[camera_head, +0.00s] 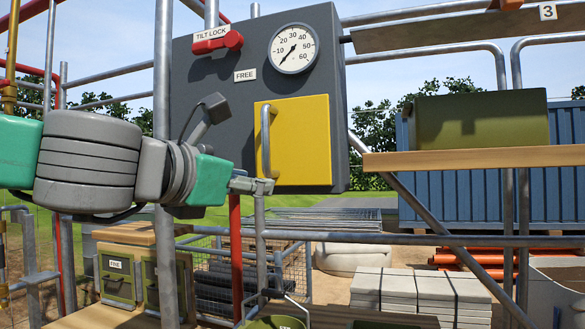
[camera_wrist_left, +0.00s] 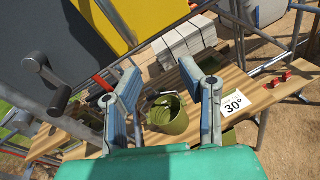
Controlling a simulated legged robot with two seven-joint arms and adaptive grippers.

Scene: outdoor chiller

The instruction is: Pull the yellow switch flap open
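The yellow switch flap (camera_head: 302,140) is closed flat against the dark grey panel (camera_head: 225,80), with a grey vertical bar handle (camera_head: 265,140) on its left side. My left gripper (camera_head: 266,187) is just below the lower end of that handle. In the left wrist view the gripper (camera_wrist_left: 160,72) has its two fingers apart with nothing held between them. There the yellow flap (camera_wrist_left: 108,18) and its handle (camera_wrist_left: 98,20) lie beyond the fingertips, toward the upper left. My right gripper is in neither view.
A grey lever (camera_head: 213,108) sticks out of the panel left of the flap. A red tilt lock (camera_head: 218,40) and a gauge (camera_head: 293,48) sit above. A wooden shelf (camera_head: 480,157) with a green box is at right. A green bucket (camera_wrist_left: 168,113) stands below.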

